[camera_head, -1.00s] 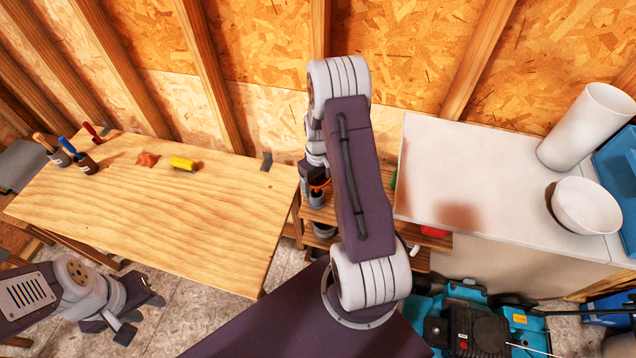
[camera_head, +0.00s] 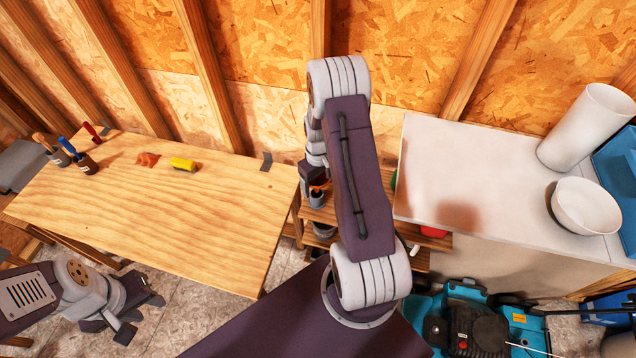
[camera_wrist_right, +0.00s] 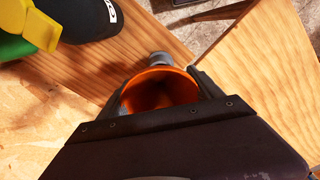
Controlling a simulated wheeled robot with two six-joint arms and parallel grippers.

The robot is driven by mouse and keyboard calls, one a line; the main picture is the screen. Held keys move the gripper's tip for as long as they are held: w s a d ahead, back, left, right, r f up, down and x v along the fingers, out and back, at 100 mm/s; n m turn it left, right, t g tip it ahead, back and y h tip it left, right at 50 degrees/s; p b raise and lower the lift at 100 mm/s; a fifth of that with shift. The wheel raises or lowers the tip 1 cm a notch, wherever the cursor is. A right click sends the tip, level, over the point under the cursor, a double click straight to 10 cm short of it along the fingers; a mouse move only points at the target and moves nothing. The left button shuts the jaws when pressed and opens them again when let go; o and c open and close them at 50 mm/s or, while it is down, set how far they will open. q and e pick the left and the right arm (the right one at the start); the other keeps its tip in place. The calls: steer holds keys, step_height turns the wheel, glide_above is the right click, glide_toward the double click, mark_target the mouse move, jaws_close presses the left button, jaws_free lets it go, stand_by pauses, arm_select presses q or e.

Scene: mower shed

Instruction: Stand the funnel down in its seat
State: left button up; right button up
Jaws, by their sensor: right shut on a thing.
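The orange funnel (camera_wrist_right: 165,86) shows in the right wrist view with its wide mouth towards the camera. My right gripper (camera_wrist_right: 160,92) is shut on it, one dark finger on each side. In the head view a small orange part of the funnel (camera_head: 319,185) shows beside my right arm, above a wooden shelf. A grey round piece (camera_wrist_right: 159,59) shows just beyond the funnel's rim; I cannot tell whether it is the seat. The funnel's lower end is hidden. My left gripper (camera_head: 135,312) is open and empty, low at the left, off the workbench.
The wooden workbench (camera_head: 190,225) is mostly bare; a yellow block (camera_head: 183,164) and brush pots lie at its back. A black bottle (camera_wrist_right: 85,15) and a yellow-and-green item (camera_wrist_right: 35,28) stand near the funnel. The white counter (camera_head: 480,170) and blue mower (camera_head: 480,320) are at right.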

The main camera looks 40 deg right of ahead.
mark_target(318, 178)
steer(key=shift+f+b, duration=2.3)
steer(key=shift+f, duration=0.75)
steer(key=o, duration=1.4)
step_height(318, 178, up, 9)
steer(key=shift+r+b, duration=0.1)
steer(key=shift+b, duration=0.8)
